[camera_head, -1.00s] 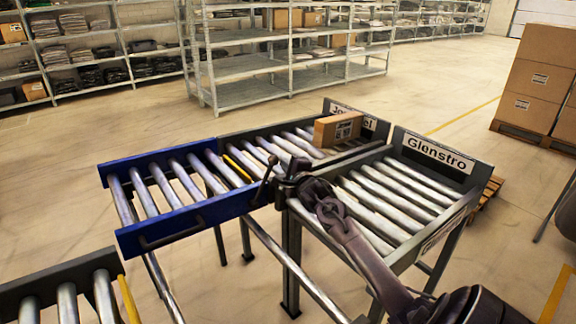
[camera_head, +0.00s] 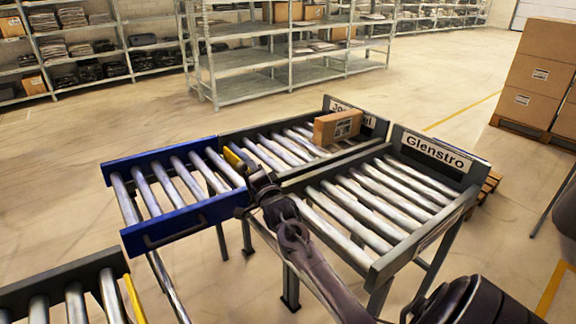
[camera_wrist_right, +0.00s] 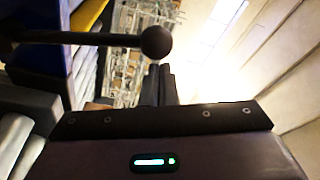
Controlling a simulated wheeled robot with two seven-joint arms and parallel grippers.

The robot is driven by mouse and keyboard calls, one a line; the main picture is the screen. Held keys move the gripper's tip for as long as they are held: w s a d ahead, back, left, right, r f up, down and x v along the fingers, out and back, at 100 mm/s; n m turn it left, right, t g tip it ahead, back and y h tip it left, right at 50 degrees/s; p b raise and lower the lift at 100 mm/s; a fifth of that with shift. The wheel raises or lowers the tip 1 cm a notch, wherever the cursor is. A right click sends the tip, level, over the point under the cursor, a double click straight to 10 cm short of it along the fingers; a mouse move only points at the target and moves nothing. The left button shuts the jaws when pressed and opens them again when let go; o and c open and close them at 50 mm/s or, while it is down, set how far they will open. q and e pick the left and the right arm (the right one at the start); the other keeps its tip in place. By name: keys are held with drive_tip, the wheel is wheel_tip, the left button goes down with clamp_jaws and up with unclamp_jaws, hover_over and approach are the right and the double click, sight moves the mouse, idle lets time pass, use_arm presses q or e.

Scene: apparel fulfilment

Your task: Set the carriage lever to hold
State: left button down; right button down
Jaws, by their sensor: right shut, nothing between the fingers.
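The blue roller carriage (camera_head: 175,219) stands at the left end of the conveyor lanes in the head view. Its lever, a dark rod with a black ball knob (camera_wrist_right: 158,42), shows clearly in the right wrist view, with the rod running left from the knob. In the head view the lever is mostly hidden by my right gripper (camera_head: 250,168) at the carriage's right front corner. The right gripper's fingers (camera_wrist_right: 158,85) are shut and empty. In the wrist view they appear just below the knob; I cannot tell whether they touch it. My left gripper is not in view.
Two roller lanes adjoin on the right, one with a sign reading Glenstro (camera_head: 438,152). A cardboard box (camera_head: 337,127) lies on the farther lane. Another roller section (camera_head: 70,285) is at the lower left. Stacked cartons (camera_head: 540,75) and shelving stand beyond open floor.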

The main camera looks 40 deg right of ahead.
sight(238, 169)
drive_tip(key=shift+w+a+f+n, duration=0.1)
drive_tip(key=shift+a+f+n, duration=0.1)
drive_tip(key=shift+a+n, duration=0.65)
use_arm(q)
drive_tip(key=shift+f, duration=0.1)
use_arm(e)
drive_tip(key=shift+a+f, duration=0.25)
drive_tip(key=shift+a, duration=0.9)
drive_tip(key=shift+w, duration=0.1)
